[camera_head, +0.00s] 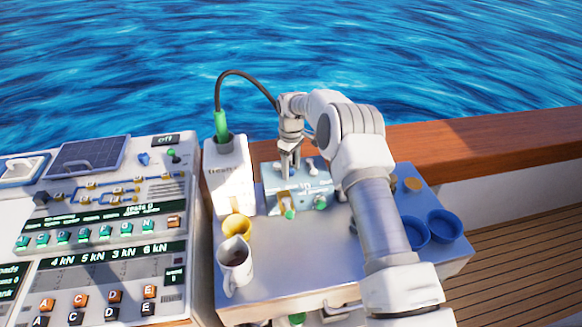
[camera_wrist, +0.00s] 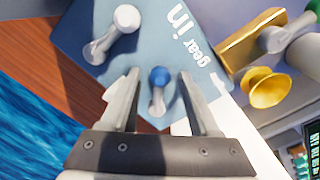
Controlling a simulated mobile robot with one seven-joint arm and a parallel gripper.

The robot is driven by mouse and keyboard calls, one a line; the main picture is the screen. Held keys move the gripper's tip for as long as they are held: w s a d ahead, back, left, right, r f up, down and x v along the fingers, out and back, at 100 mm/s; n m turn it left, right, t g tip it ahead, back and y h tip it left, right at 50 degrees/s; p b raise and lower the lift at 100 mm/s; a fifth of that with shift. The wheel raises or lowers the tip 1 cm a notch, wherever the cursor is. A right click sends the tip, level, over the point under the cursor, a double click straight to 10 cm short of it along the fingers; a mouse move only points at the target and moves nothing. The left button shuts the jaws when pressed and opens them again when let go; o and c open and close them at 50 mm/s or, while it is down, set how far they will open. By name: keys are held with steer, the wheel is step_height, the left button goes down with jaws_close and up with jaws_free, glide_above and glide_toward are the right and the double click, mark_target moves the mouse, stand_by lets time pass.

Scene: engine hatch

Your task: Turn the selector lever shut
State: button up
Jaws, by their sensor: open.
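A light blue box (camera_head: 318,187) stands on the workbench, with my gripper (camera_head: 290,172) reaching down over it from behind. In the wrist view its blue plate (camera_wrist: 205,68) is printed "gear in" and carries two short grey levers. One lever has a blue ball knob (camera_wrist: 158,76); the other has a white knob (camera_wrist: 126,18). No label names the selector lever. My gripper (camera_wrist: 160,88) is open in the wrist view, with one finger on each side of the blue-knobbed lever. I cannot tell whether either finger touches it.
A brass block (camera_wrist: 250,40) and yellow knob (camera_wrist: 268,90) sit beside the plate. A white box with a green plug and cable (camera_head: 221,125), a yellow cup (camera_head: 237,227) and a white jug (camera_head: 234,265) stand left. Blue bowls (camera_head: 443,225) are right. The front bench top is clear.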

mark_target(280, 180)
jaws_close()
stand_by(0.5)
steer(key=m+b, duration=0.1)
steer(key=m, duration=0.1)
steer(key=s+a+m+b, duration=0.1)
steer(key=m, duration=0.1)
steer(key=shift+s+a+f+b, duration=0.1)
steer(key=shift+s+a+b, duration=0.1)
steer(key=shift+b, duration=0.2)
steer(key=shift+s+a+m+b, duration=0.3)
steer(key=shift+a+m, duration=0.25)
steer(key=shift+m, duration=0.65)
steer(key=shift+s+a+m+b, duration=0.15)
steer(key=shift+a+m+b, duration=0.3)
steer(key=shift+m, duration=0.75)
jaws_free()
